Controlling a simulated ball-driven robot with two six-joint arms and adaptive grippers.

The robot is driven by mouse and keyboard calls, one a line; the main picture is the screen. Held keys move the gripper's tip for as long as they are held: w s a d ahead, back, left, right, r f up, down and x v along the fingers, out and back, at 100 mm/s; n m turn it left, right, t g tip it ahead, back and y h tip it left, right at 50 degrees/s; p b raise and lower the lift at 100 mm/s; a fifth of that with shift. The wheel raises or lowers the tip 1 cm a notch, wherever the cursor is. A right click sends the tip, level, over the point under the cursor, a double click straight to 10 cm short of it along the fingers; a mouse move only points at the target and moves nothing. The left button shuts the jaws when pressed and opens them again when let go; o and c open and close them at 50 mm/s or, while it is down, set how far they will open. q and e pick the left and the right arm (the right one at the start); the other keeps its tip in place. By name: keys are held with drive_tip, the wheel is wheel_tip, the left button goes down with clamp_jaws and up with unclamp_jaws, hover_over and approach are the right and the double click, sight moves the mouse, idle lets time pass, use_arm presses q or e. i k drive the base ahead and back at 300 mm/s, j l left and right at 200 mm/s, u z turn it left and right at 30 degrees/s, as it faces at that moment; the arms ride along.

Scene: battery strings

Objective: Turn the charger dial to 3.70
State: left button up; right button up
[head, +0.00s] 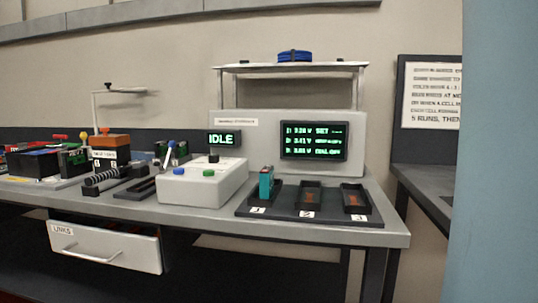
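The white charger box (203,182) stands on the bench in the middle of the head view. A dark knob (213,158) sits at its back edge, and I cannot read a dial setting on it. A blue button (179,171) and a green button (209,173) are on its top. A small display (224,139) behind it reads IDLE. A larger screen (313,140) to the right shows several green lines, one with SET, too small to read surely. Neither of my grippers is in view.
A dark tray (285,211) has bays labelled 1, 2 and 3; a teal cell (266,184) stands in bay 1. Clutter crowds the bench's left side. A drawer (105,247) labelled LINKS is under the bench. A blue surface (500,150) fills the right edge.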

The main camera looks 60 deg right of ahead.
sight(214, 158)
drive_tip(key=z, duration=2)
